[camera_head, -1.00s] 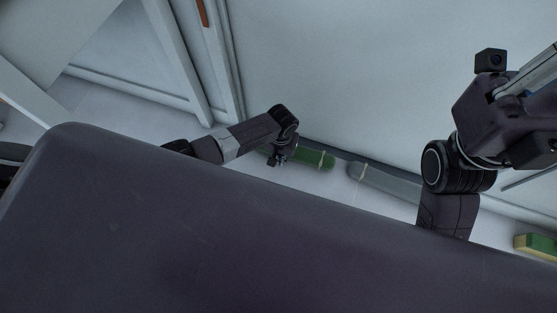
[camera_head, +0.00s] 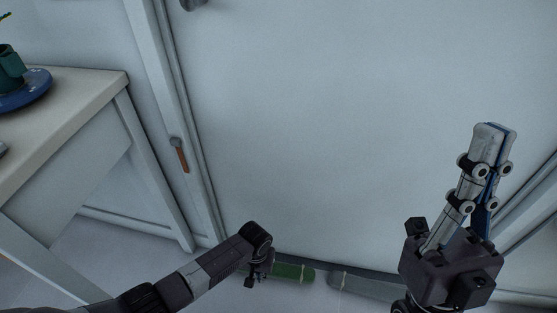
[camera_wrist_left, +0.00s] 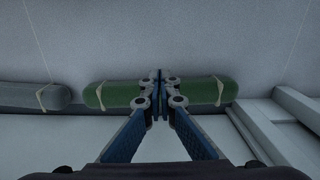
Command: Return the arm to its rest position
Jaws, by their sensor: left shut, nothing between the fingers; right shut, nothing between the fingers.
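My left arm comes in from the lower left in the head view and bends down at its end. Its small gripper (camera_head: 250,281) hangs low in front of the wall, by a green roll. In the left wrist view the left gripper (camera_wrist_left: 161,82) has its two fingers together with nothing between them. My right gripper (camera_head: 494,132) is at the right of the head view, pointing up, with its fingers together and empty. It stands clear of other objects.
A green tied roll (camera_head: 292,272) and a grey roll (camera_head: 365,286) lie along the wall's foot. A pale table (camera_head: 95,82) at left bears a blue saucer (camera_head: 38,92) with a green pot (camera_head: 10,70). An orange-handled tool (camera_head: 181,158) hangs on the wall frame.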

